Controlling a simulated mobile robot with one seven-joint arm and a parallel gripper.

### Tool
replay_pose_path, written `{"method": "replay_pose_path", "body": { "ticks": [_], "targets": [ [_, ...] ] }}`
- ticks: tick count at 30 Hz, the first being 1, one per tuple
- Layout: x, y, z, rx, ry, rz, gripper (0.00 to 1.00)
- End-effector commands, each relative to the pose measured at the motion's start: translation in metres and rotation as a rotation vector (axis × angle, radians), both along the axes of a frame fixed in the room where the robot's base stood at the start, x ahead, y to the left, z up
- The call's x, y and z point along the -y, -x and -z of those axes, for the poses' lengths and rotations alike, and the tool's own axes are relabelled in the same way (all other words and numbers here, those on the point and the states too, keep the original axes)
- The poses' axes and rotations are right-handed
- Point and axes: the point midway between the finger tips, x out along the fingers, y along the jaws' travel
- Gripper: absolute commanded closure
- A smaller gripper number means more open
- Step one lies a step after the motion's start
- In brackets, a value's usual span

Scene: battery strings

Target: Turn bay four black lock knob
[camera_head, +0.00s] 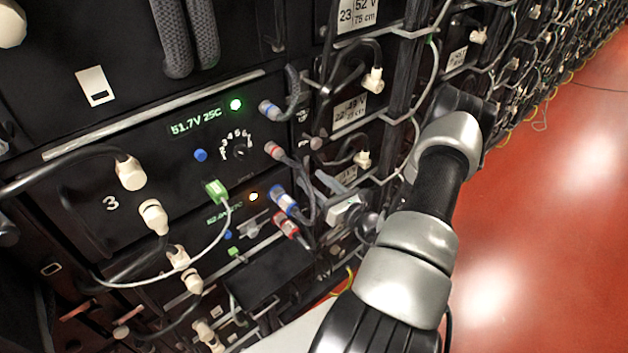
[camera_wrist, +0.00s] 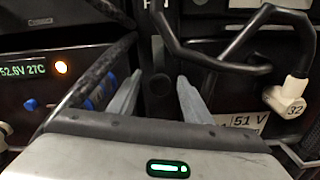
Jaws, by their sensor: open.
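My gripper (camera_head: 334,180) is open, its two fingers pointing at the rack beside the lower module. In the wrist view my gripper (camera_wrist: 160,77) has one finger on each side of a dark post. A small round black knob (camera_wrist: 160,86) shows faintly on that post between the fingers, with space on both sides; contact cannot be made out. The lower module's display (camera_wrist: 22,70) reads about 52.6V 27C, with an amber light beside it. That amber light (camera_head: 253,196) also shows in the head view, below the module marked 3. The knob cannot be made out in the head view.
A black cable (camera_wrist: 85,85) arcs close to the left finger, near blue connectors. A white plug (camera_wrist: 287,100) marked 32 and its cable are at right. Red and blue connectors (camera_head: 284,200) lie left of my gripper. The red floor (camera_head: 540,230) at right is clear.

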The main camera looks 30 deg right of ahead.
Motion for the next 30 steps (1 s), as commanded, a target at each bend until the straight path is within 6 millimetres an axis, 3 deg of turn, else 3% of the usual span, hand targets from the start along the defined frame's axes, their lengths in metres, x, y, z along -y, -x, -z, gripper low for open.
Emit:
{"method": "replay_pose_path", "body": {
  "ticks": [11, 18, 30],
  "targets": [
    [-0.0007, -0.006, 0.0002, -0.001, 0.0, 0.0, 0.55],
    [-0.0007, -0.0058, 0.0001, -0.001, 0.0, 0.0, 0.96],
    [-0.001, -0.0055, 0.0015, 0.009, 0.071, 0.0, 0.96]
  ]
}}
